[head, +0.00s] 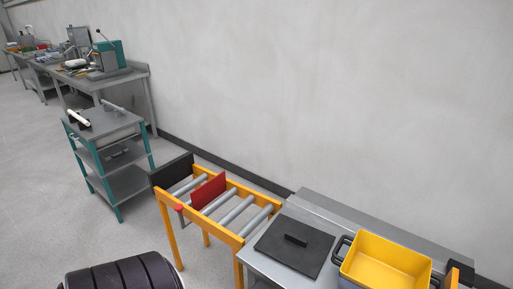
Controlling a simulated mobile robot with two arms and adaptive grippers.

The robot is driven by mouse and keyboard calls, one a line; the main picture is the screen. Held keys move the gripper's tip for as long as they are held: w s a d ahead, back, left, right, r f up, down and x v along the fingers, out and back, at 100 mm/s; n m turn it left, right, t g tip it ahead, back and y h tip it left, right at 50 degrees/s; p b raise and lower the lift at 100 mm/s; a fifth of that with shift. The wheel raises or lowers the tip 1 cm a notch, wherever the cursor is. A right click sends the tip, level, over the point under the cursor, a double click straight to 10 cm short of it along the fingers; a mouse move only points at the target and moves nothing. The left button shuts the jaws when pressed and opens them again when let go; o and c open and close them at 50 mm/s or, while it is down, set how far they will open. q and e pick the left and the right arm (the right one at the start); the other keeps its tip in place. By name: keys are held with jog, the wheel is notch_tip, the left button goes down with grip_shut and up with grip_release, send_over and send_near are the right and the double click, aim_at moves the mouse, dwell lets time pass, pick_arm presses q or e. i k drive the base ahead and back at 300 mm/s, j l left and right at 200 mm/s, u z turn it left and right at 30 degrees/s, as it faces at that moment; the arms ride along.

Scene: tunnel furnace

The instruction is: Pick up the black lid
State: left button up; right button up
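The black lid (283,254) is a flat square plate with a raised black bar handle (296,240) on top. It lies flat on a grey metal table (256,258) at the lower right of the head view, left of a yellow bin. Neither of my grippers shows in this view. A dark, ribbed, rounded part at the bottom left looks like a piece of my own arm.
The yellow bin (385,262) with black handles stands right of the lid. A yellow-framed roller conveyor (228,212) with a red plate (208,191) adjoins the table's left. A teal-legged cart (109,155) and workbenches stand farther left. A wall runs behind. Floor at left is open.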

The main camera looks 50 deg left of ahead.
aim_at(306, 248)
jog(key=u, duration=1.35)
